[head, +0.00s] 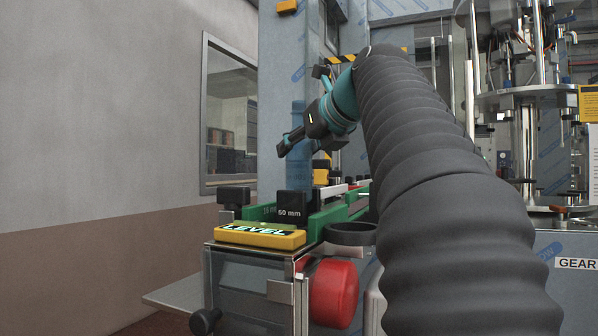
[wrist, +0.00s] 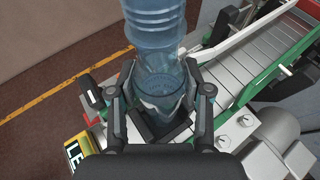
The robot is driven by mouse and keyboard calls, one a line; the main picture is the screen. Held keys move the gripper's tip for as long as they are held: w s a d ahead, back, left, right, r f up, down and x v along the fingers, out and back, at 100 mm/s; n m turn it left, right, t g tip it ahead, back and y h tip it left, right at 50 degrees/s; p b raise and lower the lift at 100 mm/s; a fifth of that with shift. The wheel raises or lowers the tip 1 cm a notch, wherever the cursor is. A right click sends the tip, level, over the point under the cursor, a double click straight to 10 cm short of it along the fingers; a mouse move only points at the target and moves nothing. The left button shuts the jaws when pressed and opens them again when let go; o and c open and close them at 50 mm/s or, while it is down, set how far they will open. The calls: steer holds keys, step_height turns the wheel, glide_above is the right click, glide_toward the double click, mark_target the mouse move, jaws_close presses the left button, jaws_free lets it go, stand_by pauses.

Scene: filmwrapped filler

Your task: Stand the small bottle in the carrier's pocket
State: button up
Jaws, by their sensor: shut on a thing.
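The small bottle (wrist: 158,65) is clear blue plastic and stands between the fingers in the wrist view. My gripper (wrist: 160,90) is shut on it, one finger on each side. A dark square block, which looks like the carrier (wrist: 168,134), lies below the bottle in the wrist view. In the head view a black block marked "50 mm" (head: 291,206) stands below the gripper. Its pocket is hidden, and I cannot tell the gap under the bottle.
A conveyor with green side rails (head: 335,215) runs back from there; its slatted belt (wrist: 262,52) shows in the wrist view. A yellow LEVEL block (head: 260,236), a red knob (head: 334,293) and a dark ring (head: 351,233) sit at the near end. Machinery stands right.

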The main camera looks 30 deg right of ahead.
mark_target(306, 159)
steer(key=shift+f+b, duration=0.6)
steer(key=shift+f, duration=1.1)
steer(key=shift+f, duration=0.15)
steer(key=o, duration=1.1)
steer(key=shift+s+r, duration=0.3)
steer(key=p+v, duration=0.1)
steer(key=v, duration=1)
steer(key=shift+s, duration=0.2)
